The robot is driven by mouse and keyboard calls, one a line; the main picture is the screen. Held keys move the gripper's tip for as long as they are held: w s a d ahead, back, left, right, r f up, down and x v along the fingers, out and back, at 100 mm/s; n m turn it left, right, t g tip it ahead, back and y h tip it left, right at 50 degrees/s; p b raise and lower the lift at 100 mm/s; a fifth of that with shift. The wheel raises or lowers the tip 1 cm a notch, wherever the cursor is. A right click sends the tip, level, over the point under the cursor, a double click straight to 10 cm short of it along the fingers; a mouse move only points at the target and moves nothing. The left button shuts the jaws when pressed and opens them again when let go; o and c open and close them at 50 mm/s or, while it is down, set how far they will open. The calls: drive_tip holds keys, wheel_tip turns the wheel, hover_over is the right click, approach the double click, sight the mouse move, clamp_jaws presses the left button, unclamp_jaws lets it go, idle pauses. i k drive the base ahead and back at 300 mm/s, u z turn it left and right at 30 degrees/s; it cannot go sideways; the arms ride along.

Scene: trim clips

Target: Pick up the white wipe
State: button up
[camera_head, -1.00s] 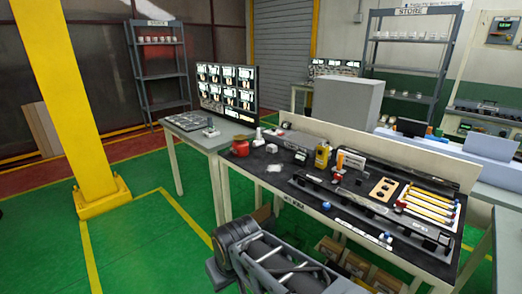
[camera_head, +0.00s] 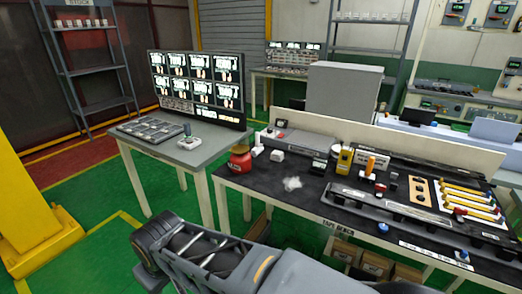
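The white wipe (camera_head: 292,183) lies crumpled on the black top of the workbench (camera_head: 262,196), left of the middle. A red jar (camera_head: 240,160) stands to its left, and a small white block (camera_head: 277,155) is behind it. My arm shows at the bottom of the view, in front of the bench and low. My gripper's fingers are not visible, so no contact with the wipe shows.
A yellow device (camera_head: 345,160), an orange-topped item (camera_head: 369,166) and a long dark rail (camera_head: 400,208) occupy the bench right of the wipe. A grey table with a tray (camera_head: 152,130) and screens (camera_head: 198,86) stands left. A yellow column base (camera_head: 40,242) is at lower left.

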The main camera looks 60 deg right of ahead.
sight(276, 156)
drive_tip(key=z, duration=0.55)
drive_tip(key=i, duration=1.15)
drive_tip(key=z, duration=1.1)
drive_tip(key=i, duration=0.45)
drive_tip(key=z, duration=0.35)
